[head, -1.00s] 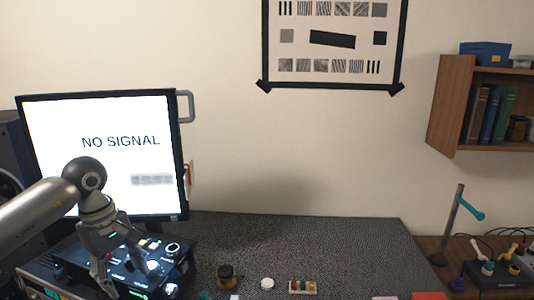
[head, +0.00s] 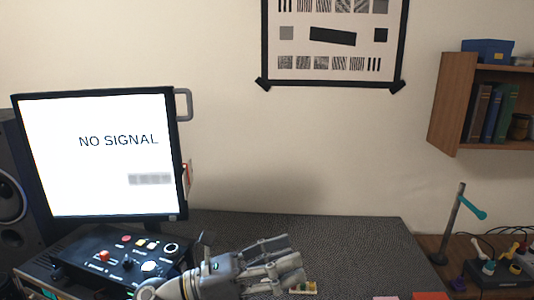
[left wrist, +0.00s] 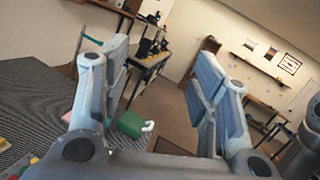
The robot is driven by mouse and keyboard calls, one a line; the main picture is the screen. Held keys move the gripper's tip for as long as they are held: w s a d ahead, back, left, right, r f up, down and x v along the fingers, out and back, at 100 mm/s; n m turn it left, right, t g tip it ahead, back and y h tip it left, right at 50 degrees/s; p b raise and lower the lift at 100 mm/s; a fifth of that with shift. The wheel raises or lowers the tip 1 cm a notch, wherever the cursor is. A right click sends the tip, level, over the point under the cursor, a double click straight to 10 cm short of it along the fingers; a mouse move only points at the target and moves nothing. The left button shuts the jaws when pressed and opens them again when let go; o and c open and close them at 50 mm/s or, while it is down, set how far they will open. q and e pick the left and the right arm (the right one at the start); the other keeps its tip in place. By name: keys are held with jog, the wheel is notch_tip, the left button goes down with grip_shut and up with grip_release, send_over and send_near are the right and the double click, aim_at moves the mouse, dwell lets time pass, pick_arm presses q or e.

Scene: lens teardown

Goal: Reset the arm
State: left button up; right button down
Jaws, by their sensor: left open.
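My left gripper (head: 285,262) reaches in low at the centre of the head view, pointing right above the dark mat (head: 350,240). Its fingers are apart with nothing between them. They also show open and empty in the left wrist view (left wrist: 160,88), facing out into the room. The gripper hides part of the mat and most of a small block with coloured knobs (head: 304,288). My right gripper is not in view.
A control box (head: 85,262) with knobs stands below a "NO SIGNAL" monitor (head: 100,180) at left. A wooden shelf (head: 452,105) hangs at right above a lamp stand (head: 452,225). The mat's back right is clear.

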pick_arm(q)
jog(key=w+a+f+n+t+y, duration=0.1)
jog(key=w+a+n+t+y, duration=0.3)
jog(key=n+t, duration=0.5)
jog(key=w+a+f+n+t+y, duration=0.1)
jog(key=a+n+t+y, duration=0.35)
jog(key=n, duration=0.95)
jog(key=s+a+f+n+g+y, duration=0.2)
jog(key=a+f+n+y, duration=0.35)
jog(key=f+n, duration=0.25)
jog(key=s+a+f+n+g+y, duration=0.2)
jog(key=a+f+n+y, duration=0.4)
jog(key=f, duration=0.3)
jog(key=s+a+f+n+g, duration=0.2)
jog(key=s+f+n+g, duration=0.5)
jog(key=s, duration=0.5)
jog(key=s+a+f+n+g, duration=0.15)
jog(key=s+f+g, duration=0.25)
jog(key=s+f, duration=0.6)
jog(key=s+f+g, duration=0.1)
jog(key=s+f, duration=0.2)
jog(key=f, duration=2.3)
jog(key=s+a+f+g, duration=0.1)
jog(key=s+a+f, duration=0.1)
jog(key=s+f, duration=1.2)
jog(key=shift+s+a+f, duration=0.35)
jog(key=shift+s+f, duration=0.05)
jog(key=shift+s, duration=0.75)
jog(key=shift+g, duration=0.25)
